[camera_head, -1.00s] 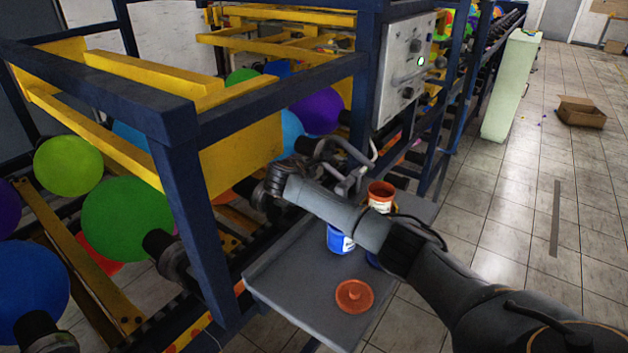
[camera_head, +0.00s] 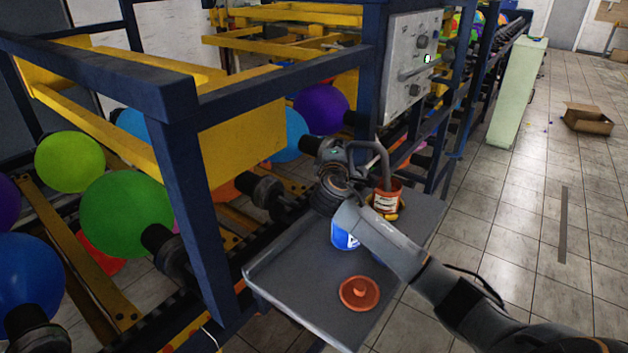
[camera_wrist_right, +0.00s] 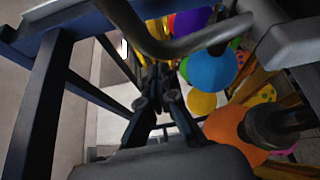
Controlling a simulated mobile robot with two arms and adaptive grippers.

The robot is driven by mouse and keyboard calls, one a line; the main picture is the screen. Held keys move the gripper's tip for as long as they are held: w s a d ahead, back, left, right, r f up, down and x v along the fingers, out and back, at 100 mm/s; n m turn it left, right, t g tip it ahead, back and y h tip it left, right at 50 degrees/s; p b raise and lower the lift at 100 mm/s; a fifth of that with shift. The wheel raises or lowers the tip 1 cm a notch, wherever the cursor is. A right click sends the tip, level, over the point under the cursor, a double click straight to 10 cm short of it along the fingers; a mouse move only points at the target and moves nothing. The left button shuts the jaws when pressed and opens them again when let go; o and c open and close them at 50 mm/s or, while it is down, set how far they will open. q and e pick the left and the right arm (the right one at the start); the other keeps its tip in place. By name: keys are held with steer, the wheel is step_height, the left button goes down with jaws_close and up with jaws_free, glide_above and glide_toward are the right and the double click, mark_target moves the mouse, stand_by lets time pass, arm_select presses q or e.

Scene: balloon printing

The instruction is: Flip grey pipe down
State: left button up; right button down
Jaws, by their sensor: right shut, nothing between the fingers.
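The grey pipe (camera_head: 378,152) is a bent tube at the printing machine. It arches to the right, and its end points down at the orange-red can (camera_head: 386,201) on the grey shelf. My right gripper (camera_head: 334,188) is beside the pipe, to its left; its fingertips are hard to make out in the head view. In the right wrist view its thin fingers (camera_wrist_right: 156,84) are together and empty, and the curved pipe (camera_wrist_right: 172,47) crosses above them, apart from them in the picture. My left gripper is not in view.
The grey shelf (camera_head: 290,300) also holds a blue can (camera_head: 344,238), partly hidden by my arm, and an orange lid (camera_head: 359,292). A blue frame post (camera_head: 195,210) stands to the left, with balloons on holders behind it. Open tiled floor lies right.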

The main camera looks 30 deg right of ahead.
steer(key=shift+s+d+m+t+h+b, duration=0.2)
steer(key=shift+s+m+b, duration=0.2)
steer(key=shift+b, duration=0.2)
steer(key=shift+s+d+m+t+h+b, duration=0.15)
steer(key=shift+s+m+b, duration=0.25)
steer(key=shift+b, duration=0.2)
steer(key=shift+s+d+r+m+b, duration=0.15)
steer(key=shift+s+r+m+b, duration=0.05)
steer(key=shift+s+m+b, duration=0.25)
steer(key=shift+w, duration=0.1)
